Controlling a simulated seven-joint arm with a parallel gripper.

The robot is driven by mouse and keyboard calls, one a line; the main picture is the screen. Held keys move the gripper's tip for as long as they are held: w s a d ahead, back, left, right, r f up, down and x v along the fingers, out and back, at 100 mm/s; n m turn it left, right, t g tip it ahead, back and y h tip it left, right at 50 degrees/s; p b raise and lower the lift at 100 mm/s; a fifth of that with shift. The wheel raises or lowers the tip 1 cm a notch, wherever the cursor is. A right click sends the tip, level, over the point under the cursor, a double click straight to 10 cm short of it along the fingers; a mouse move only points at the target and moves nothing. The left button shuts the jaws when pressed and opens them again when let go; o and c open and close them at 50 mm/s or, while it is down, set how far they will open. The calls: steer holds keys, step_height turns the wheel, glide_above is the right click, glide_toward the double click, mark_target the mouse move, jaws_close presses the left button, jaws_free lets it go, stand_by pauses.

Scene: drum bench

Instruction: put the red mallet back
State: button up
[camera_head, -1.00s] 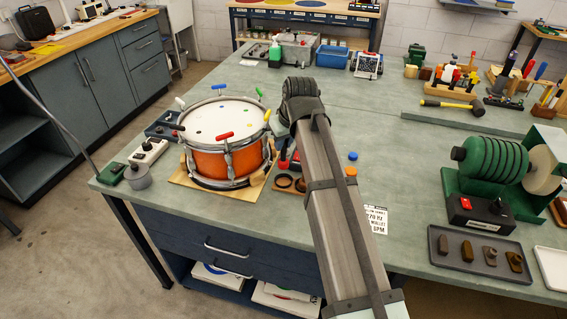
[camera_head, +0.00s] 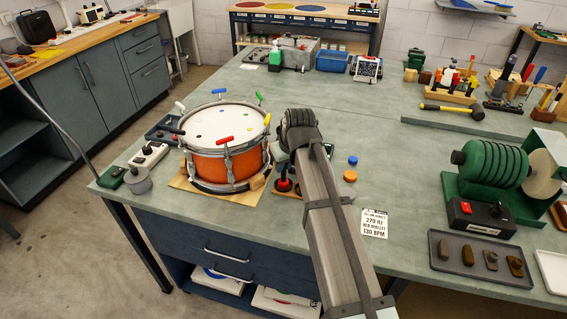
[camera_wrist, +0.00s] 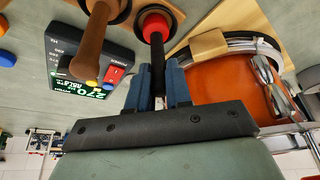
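The red mallet has a red head (camera_wrist: 154,27) and a black handle. In the wrist view its head sits within a dark ring of the wooden rack, and its handle runs between my gripper's blue fingers (camera_wrist: 162,88), which look close against it on both sides. In the head view the red head (camera_head: 284,184) shows low at the rack (camera_head: 289,194), right of the drum; my arm hides the handle and fingertips. Whether the head rests on the rack's bottom is not clear. A brown-handled mallet (camera_wrist: 92,42) stands in the neighbouring ring in the wrist view.
The orange drum (camera_head: 228,165) with coloured tuning keys stands close left of the rack. A dark tuner with a lit display (camera_wrist: 88,88) is beside the rack. Blue and orange caps (camera_head: 351,167) and a printed card (camera_head: 374,223) lie to the right. The bench's middle is clear.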

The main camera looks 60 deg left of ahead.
steer(key=o, duration=0.4)
steer(key=v, duration=1.2)
steer(key=shift+r, duration=0.15)
stand_by(0.4)
